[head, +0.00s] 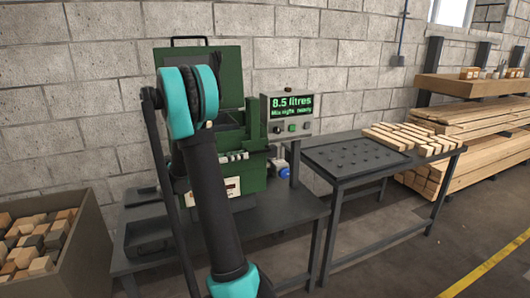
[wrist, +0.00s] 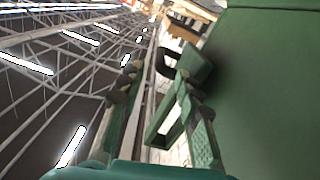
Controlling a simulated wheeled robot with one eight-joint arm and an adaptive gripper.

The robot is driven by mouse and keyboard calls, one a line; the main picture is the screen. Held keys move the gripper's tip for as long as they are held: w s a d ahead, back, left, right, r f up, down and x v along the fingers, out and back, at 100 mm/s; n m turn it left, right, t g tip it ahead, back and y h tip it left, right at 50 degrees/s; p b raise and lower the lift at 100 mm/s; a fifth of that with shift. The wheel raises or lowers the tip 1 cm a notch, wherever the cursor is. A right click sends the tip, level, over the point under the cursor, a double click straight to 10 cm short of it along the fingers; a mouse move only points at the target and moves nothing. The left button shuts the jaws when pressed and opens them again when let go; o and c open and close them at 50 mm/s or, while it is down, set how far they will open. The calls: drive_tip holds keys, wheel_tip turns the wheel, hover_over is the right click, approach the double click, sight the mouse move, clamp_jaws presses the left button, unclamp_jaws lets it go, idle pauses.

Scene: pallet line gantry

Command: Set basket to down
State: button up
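A green machine (head: 262,177) stands on a dark bench, with a raised green panel (head: 228,62) and a black handle (head: 188,40) on top. My arm crosses in front of it and hides part of its middle. My gripper (wrist: 158,78) shows in the wrist view with its fingers apart and nothing visible between them.
A display (head: 292,105) reads "8.5 litres". A dark side table (head: 350,157) holds wooden blocks (head: 412,138). A bin of blocks (head: 88,250) stands at left, stacked timber (head: 470,130) at right. The dark bench (head: 285,215) has some bare top. Floor at lower right is clear.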

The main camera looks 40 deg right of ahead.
sight(265, 151)
drive_tip(key=x, duration=1.1)
clamp_jaws()
drive_tip(key=shift+w, duration=0.1)
